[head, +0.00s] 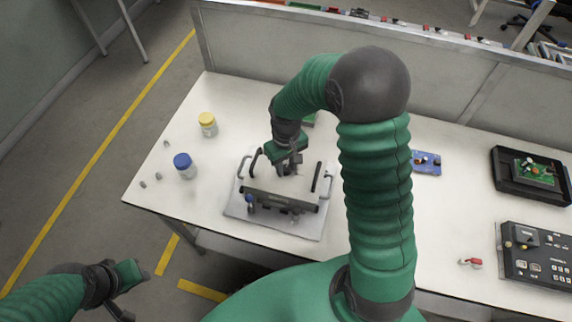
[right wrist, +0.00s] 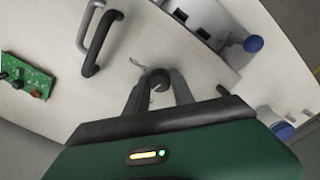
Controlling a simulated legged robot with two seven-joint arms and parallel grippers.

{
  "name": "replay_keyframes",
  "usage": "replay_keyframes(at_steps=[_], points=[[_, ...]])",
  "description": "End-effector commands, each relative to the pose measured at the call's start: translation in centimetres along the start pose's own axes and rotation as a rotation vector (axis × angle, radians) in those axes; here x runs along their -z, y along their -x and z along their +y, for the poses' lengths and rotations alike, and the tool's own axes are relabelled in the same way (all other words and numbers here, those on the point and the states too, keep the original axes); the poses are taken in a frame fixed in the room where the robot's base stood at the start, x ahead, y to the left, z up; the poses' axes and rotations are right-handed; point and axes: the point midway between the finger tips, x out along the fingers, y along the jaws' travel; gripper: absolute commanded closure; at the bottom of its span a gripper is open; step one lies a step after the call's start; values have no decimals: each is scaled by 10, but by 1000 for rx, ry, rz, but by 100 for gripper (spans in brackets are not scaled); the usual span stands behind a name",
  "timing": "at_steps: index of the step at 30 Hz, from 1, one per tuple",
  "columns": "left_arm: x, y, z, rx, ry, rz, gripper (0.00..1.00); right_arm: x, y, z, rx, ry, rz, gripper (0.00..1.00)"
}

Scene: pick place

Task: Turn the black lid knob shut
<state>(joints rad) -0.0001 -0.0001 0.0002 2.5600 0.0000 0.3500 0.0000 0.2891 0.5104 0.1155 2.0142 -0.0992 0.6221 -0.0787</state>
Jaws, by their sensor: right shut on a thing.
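A grey metal box (head: 262,196) with a pale lid and side handles stands on a light mat (head: 311,229) on the white table. My right gripper (head: 289,168) reaches down onto the lid from above. In the right wrist view its two fingers (right wrist: 158,92) are closed around the small round black lid knob (right wrist: 159,77). The knob is mostly hidden by the gripper in the head view. My left gripper (head: 122,300) hangs at the lower left, off the table, away from the box. Its jaw opening is not clear.
A yellow-capped jar (head: 208,125) and a blue-capped jar (head: 185,166) stand left of the box. A blue board (head: 427,163), a black tray (head: 530,175) and a black control panel (head: 538,258) lie to the right. A low partition (head: 300,50) runs along the back.

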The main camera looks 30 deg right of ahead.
Motion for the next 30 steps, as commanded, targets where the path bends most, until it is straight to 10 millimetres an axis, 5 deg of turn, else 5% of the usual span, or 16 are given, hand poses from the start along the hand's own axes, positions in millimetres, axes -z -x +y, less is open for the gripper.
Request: replay_keyframes(at_steps=[8,15,24,25,30], points=[[2,7,0,0,0,0,64,0,4,0,1,34,0,100],[8,35,0,0,0,0,64,0,5,0,2,321,-1,100],[8,33,0,0,0,0,64,1,0,0,1,358,2,100],[8,33,0,0,0,0,64,1,0,0,1,358,1,69],[8,33,0,0,0,0,64,1,0,0,1,357,1,49]])
